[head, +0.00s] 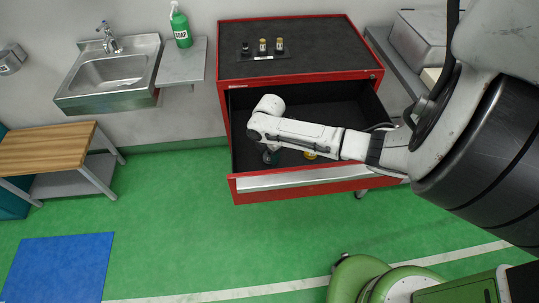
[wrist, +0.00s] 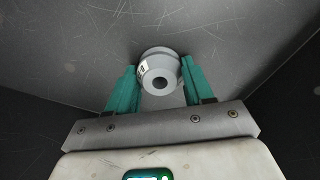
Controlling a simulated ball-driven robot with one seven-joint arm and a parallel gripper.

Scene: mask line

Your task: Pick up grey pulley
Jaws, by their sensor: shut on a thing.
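In the wrist view, the grey pulley (wrist: 157,68) is a round stepped piece with a dark centre hole and a small white label. It sits between the two teal fingers of my gripper (wrist: 160,75), which is shut on it. A dark grey scratched surface lies just beyond it. In the head view, my arm reaches into the open drawer (head: 290,181) of the red cabinet. My gripper's teal part (head: 269,157) shows low inside the drawer, below the wrist. The pulley cannot be made out in the head view.
A yellow object (head: 310,154) lies in the drawer to the right of my gripper, partly behind my arm. Drawer walls surround the gripper. Small parts (head: 263,47) stand on the cabinet top (head: 310,65). A sink (head: 112,72) and a wooden bench (head: 45,150) are at the left.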

